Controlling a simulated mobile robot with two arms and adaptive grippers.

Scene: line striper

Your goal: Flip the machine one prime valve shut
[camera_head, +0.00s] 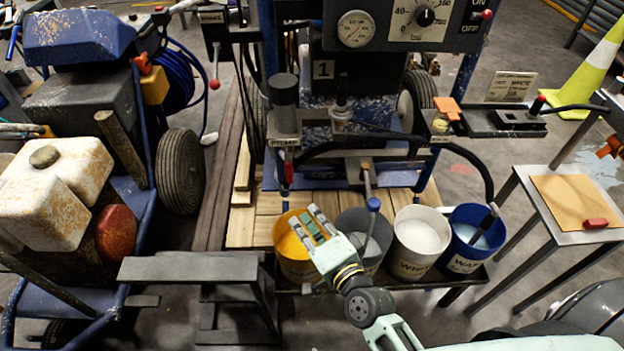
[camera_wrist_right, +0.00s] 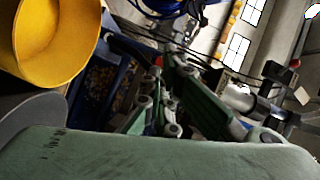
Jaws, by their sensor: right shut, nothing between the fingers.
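Machine one carries a plate with the number 1 (camera_head: 323,69) at the middle back. In the right wrist view the gripper's green fingers (camera_wrist_right: 190,95) point toward dark machine parts. My left gripper is not in view.
Several buckets stand in a row: yellow (camera_head: 290,262), grey (camera_head: 372,222), white (camera_head: 418,240) and blue (camera_head: 470,235). A grey bench (camera_head: 190,270) is front left; a side table (camera_head: 575,200) is right.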

